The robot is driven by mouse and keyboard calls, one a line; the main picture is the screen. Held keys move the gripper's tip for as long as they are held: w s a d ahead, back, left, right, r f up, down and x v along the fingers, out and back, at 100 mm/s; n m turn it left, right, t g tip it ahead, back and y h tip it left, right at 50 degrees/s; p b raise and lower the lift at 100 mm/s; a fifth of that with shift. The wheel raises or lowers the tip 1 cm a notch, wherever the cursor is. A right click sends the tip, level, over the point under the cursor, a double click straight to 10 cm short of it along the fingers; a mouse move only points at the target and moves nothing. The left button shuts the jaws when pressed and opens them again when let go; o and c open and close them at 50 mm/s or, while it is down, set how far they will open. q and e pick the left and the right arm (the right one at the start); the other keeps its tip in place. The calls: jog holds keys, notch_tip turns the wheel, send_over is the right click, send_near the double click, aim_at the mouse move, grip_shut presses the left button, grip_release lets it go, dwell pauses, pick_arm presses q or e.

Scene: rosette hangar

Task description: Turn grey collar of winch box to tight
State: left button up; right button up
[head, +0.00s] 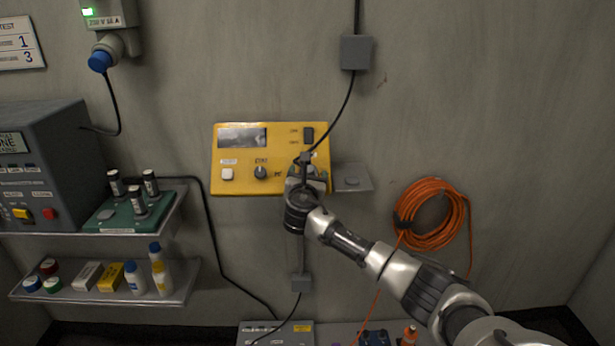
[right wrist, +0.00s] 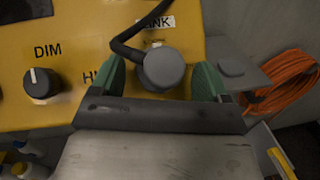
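A yellow box (head: 222,150) with a small screen, a switch and knobs is on the wall, in the middle of the head view. In the right wrist view, a grey round collar (right wrist: 165,68) with a black cable sits on the yellow box (right wrist: 85,25) below a LINK label. My right gripper (head: 306,174) is in front of the box's lower right part and hides most of the collar in the head view. Its green finger pads (right wrist: 162,82) stand either side of the collar, with a visible gap at the left pad. I cannot read any tight mark. My left gripper is out of view.
A DIM knob (right wrist: 41,84) is left of the collar. A grey plate (head: 354,178) juts out right of the box. An orange cable coil (head: 432,240) hangs further right. Shelves (head: 180,284) with bottles and a green tray (head: 112,222) are at left.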

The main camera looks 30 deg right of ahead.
jog(key=c, duration=0.9)
jog(key=shift+o, duration=0.2)
jog(key=shift+m+g, duration=0.3)
jog(key=shift+m, duration=0.3)
jog(key=shift+w+a+m+h, duration=0.1)
jog(key=shift+m+h, duration=0.3)
jog(key=m+g, duration=0.1)
jog(key=m, duration=0.1)
jog(key=m+g+h, duration=0.1)
jog(key=m+g, duration=0.1)
jog(key=shift+w+a+r+h+p, duration=0.1)
jog(key=shift+a+h+p, duration=0.05)
jog(key=shift+h+p, duration=0.15)
jog(key=m+g, duration=0.2)
jog(key=m, duration=0.1)
jog(key=m+g, duration=0.2)
jog(key=shift+w+a+r+m, duration=0.1)
jog(key=shift+w+m, duration=0.1)
jog(key=shift+m, duration=0.2)
jog(key=m+g, duration=0.1)
jog(key=m, duration=0.1)
jog(key=m+g, duration=0.2)
jog(key=shift+w+r+m+g+y, duration=0.2)
jog(key=shift+m+g+y, duration=0.1)
jog(key=shift+m+y, duration=0.1)
jog(key=m+g+y+b, duration=0.1)
jog(key=m, duration=0.1)
jog(key=m+g+y+b, duration=0.1)
jog(key=m, duration=0.1)
jog(key=shift+w, duration=0.1)
